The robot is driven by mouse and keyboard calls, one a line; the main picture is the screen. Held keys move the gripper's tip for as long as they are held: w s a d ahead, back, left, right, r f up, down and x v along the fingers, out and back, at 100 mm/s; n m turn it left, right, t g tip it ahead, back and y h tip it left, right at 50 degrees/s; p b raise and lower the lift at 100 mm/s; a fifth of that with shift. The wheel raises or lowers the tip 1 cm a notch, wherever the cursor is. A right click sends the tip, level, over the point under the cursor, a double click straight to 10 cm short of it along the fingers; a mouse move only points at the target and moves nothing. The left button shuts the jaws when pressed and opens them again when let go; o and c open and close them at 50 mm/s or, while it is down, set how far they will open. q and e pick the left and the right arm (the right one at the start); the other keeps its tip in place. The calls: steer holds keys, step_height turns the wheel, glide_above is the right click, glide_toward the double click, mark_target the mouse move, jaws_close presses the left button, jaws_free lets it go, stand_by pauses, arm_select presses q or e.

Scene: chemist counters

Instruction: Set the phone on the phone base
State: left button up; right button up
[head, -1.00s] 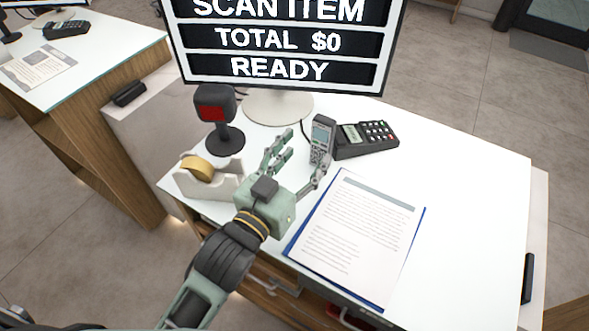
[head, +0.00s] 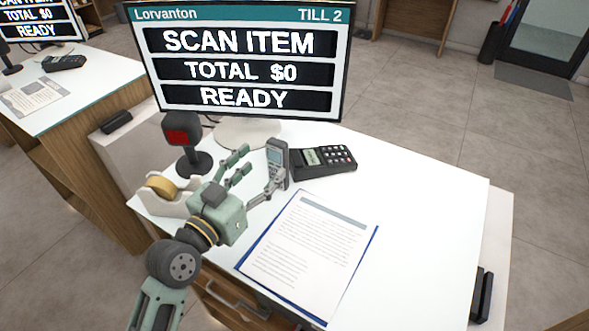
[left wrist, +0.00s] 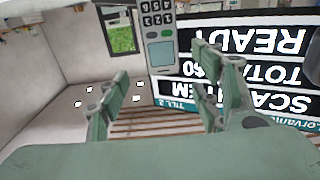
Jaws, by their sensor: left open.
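The phone (head: 277,160) is a grey handset with a small screen and keys. It stands upright at the left end of a black keypad unit with a small display (head: 323,161), which may be the phone base. I cannot tell whether the handset rests in a cradle, as its foot is partly hidden. My left gripper (head: 262,166) is open and empty, its fingers spread towards the phone from the front left. In the left wrist view the phone (left wrist: 161,45) shows beyond the gap between the open fingers (left wrist: 158,80). My right gripper is not in view.
The till monitor (head: 245,70) stands behind the phone. A scanner on a stand (head: 184,140) and a tape dispenser (head: 172,201) are left of the gripper. A clipboard with paper (head: 308,252) lies in front. The counter's right side (head: 420,210) is clear.

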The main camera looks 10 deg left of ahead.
mark_target(274, 154)
arm_select(q)
steer(key=x, duration=0.2)
steer(key=p+x, duration=0.1)
steer(key=shift+w+a, duration=0.2)
steer(key=shift+w, duration=0.15)
steer(key=x, duration=0.1)
steer(key=p+x, duration=0.1)
steer(key=x, duration=0.1)
steer(key=shift+w+d+f, duration=0.1)
steer(key=shift+d+f, duration=0.05)
steer(key=shift+f, duration=0.1)
steer(key=shift+w+d+f+p, duration=0.2)
steer(key=shift+w+p, duration=0.1)
steer(key=shift+w, duration=0.15)
steer(key=c, duration=1.4)
steer(key=shift+r, duration=0.1)
steer(key=shift+c, duration=0.2)
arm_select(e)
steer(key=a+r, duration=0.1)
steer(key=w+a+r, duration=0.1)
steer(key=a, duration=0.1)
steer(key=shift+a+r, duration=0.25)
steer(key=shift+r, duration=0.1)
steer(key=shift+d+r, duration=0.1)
